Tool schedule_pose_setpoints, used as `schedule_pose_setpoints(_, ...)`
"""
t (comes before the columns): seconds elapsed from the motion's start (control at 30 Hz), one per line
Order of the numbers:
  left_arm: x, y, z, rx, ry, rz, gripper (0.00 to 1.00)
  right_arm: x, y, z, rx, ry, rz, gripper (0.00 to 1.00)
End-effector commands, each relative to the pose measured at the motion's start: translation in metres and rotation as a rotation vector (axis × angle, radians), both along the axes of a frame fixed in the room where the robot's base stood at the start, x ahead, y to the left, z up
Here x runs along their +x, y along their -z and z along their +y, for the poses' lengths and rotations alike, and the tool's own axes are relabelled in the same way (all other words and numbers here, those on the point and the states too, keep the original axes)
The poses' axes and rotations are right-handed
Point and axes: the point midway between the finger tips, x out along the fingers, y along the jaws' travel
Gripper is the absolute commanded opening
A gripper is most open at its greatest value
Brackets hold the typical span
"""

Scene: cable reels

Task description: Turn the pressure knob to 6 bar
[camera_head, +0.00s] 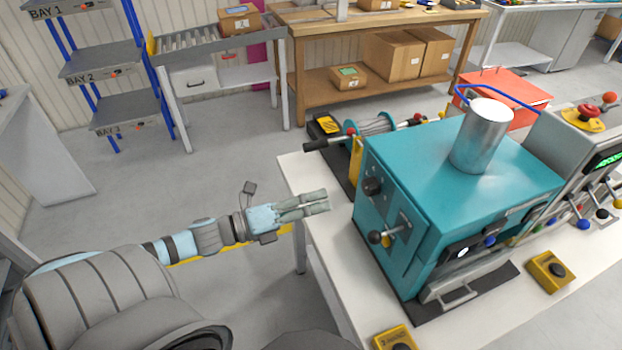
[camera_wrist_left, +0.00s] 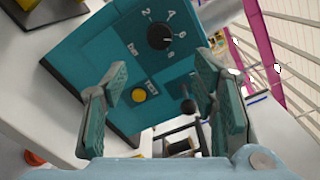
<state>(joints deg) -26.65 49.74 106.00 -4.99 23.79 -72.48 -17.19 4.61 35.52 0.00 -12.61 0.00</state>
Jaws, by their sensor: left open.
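The pressure knob (camera_head: 373,186) is a round black knob on the left face of the teal machine (camera_head: 455,170). In the left wrist view the knob (camera_wrist_left: 160,36) sits at the upper middle, with a printed scale with numbers around it. Its white pointer mark faces roughly right; the exact reading is too small to tell. My left gripper (camera_head: 316,202) is open and empty, left of the machine face and apart from it. In the left wrist view its spread fingers (camera_wrist_left: 160,105) frame the panel below the knob. My right gripper is not in view.
A yellow button (camera_wrist_left: 138,95) sits below the knob on the panel. A black-ended lever (camera_head: 376,238) sticks out below the knob. A metal cylinder (camera_head: 482,135) stands on the machine. The white table (camera_head: 318,215) has bare room left of the machine.

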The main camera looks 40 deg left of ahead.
Motion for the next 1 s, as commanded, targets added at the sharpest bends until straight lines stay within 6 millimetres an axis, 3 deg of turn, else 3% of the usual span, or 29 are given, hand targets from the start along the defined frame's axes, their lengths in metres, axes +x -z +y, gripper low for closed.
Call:
schedule_pose_setpoints(0.37, -0.004, -0.001, 0.004, 0.000, -0.004, -0.001, 0.54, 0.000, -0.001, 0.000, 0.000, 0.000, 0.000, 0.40)
schedule_pose_setpoints(0.5, -0.012, -0.009, 0.027, 0.082, 0.046, -0.048, 0.54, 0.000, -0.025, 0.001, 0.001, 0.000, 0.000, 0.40)
schedule_pose_setpoints(0.6, -0.012, -0.005, 0.028, 0.096, 0.065, -0.062, 0.54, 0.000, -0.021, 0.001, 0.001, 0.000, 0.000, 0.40)
schedule_pose_setpoints(0.73, 0.004, 0.000, 0.016, 0.093, 0.065, -0.065, 0.54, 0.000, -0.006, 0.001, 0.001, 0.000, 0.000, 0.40)
schedule_pose_setpoints(0.9, 0.039, -0.003, -0.006, 0.090, 0.058, -0.070, 0.54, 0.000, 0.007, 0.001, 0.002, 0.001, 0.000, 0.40)
schedule_pose_setpoints(1.0, 0.059, -0.008, -0.020, 0.086, 0.058, -0.068, 0.54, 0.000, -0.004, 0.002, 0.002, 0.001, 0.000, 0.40)
